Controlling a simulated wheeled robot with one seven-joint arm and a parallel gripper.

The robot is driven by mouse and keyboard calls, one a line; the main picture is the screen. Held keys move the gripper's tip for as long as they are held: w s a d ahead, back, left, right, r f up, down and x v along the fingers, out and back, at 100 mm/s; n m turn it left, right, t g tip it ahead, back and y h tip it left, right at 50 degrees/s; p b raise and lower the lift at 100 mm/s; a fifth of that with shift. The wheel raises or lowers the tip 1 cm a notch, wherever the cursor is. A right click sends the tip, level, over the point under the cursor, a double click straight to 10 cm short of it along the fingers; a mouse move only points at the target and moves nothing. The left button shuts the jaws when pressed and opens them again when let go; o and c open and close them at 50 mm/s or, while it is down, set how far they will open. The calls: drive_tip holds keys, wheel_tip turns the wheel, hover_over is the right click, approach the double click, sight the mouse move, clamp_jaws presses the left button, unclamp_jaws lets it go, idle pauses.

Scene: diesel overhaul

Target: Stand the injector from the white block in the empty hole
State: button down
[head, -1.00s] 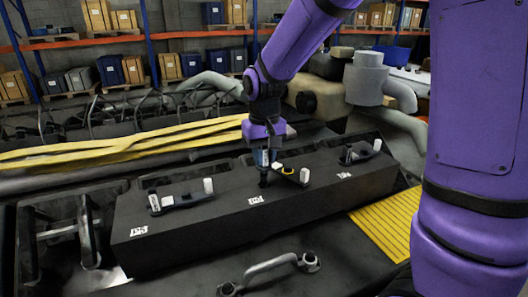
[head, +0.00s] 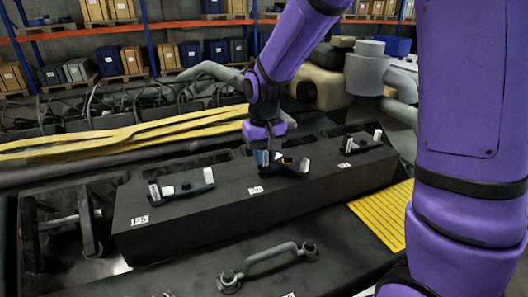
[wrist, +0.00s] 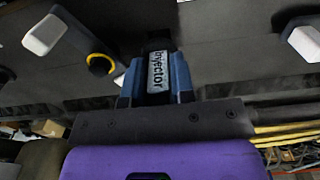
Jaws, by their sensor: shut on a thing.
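The injector (wrist: 157,72), with a white label reading "Injector", is upright between the blue fingers of my gripper (wrist: 155,80). In the head view my gripper (head: 265,160) is low over the middle of the long dark block (head: 200,225). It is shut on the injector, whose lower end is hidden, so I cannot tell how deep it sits. Beside it lies a dark clamp (head: 290,164) with a white end; in the wrist view this clamp (wrist: 85,45) has a yellow ring (wrist: 100,65). I cannot make out the white block.
More clamps with white ends lie at the left (head: 187,188) and right (head: 362,143) of the dark block. A grey handle (head: 268,260) stands in front. Yellow bands (head: 120,135) run behind, and a yellow grating (head: 385,215) lies at right.

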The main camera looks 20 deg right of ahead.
drive_tip(key=shift+f, duration=1)
drive_tip(key=shift+f, duration=0.3)
drive_tip(key=c, duration=0.9)
unclamp_jaws()
wheel_tip(320, 180, up, 10)
drive_tip(key=shift+f, duration=0.2)
drive_tip(key=shift+r, duration=0.65)
